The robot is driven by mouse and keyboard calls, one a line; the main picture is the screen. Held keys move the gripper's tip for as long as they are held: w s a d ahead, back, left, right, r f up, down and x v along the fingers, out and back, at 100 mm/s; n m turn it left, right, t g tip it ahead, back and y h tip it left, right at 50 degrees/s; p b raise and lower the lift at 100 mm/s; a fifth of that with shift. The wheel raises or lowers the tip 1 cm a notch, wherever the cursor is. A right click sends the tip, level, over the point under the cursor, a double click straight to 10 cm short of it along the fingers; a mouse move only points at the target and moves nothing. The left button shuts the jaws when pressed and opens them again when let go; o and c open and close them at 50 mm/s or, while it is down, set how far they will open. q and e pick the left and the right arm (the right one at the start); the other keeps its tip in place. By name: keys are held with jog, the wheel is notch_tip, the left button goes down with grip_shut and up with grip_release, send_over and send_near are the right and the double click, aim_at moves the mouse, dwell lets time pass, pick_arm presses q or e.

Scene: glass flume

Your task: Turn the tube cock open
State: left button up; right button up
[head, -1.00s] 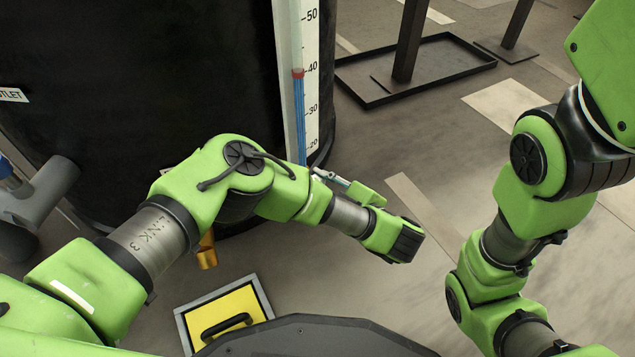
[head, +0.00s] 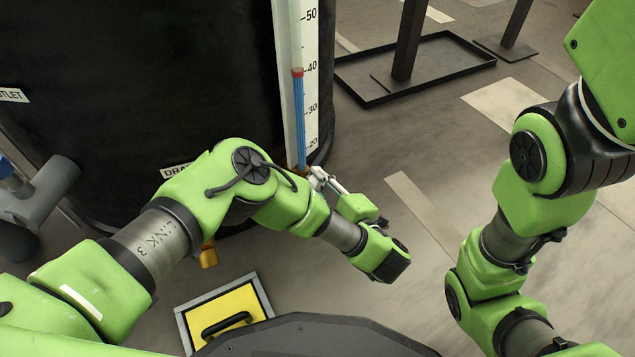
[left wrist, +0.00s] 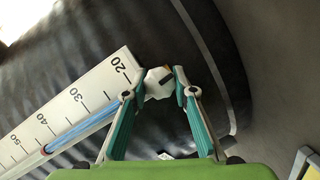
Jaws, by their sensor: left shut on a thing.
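The gauge tube (head: 298,120), with blue liquid and a red mark at its top, stands against a white scale (head: 311,75) on the black tank. At its lower end is the tube cock, seen in the left wrist view as a small pale block (left wrist: 158,83) with a dark slot. My left gripper (head: 318,178) is at the foot of the tube, shut on the cock; its teal-padded fingers also show in the left wrist view (left wrist: 157,88), one on each side of it. In the head view my gripper mostly hides the cock. My right gripper is out of the picture.
The black tank (head: 130,80) fills the left, with a partly hidden label (head: 174,170) and a grey pipe (head: 45,190). A brass fitting (head: 208,255) shows under my left arm. A yellow panel (head: 250,300) lies below. A dark metal stand (head: 415,75) is behind; floor between is clear.

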pick_arm(q)
jog(key=shift+n, duration=0.5)
jog(key=shift+a, duration=0.1)
jog(key=o, duration=1.1)
jog(key=shift+r, duration=0.1)
jog(key=o, duration=0.7)
jog(key=shift+t, duration=0.4)
notch_tip(320, 180, up, 9)
jog(key=shift+w+f, duration=0.1)
jog(key=shift+d+r, duration=0.25)
jog(key=shift+r, duration=0.35)
jog(key=c, duration=0.7)
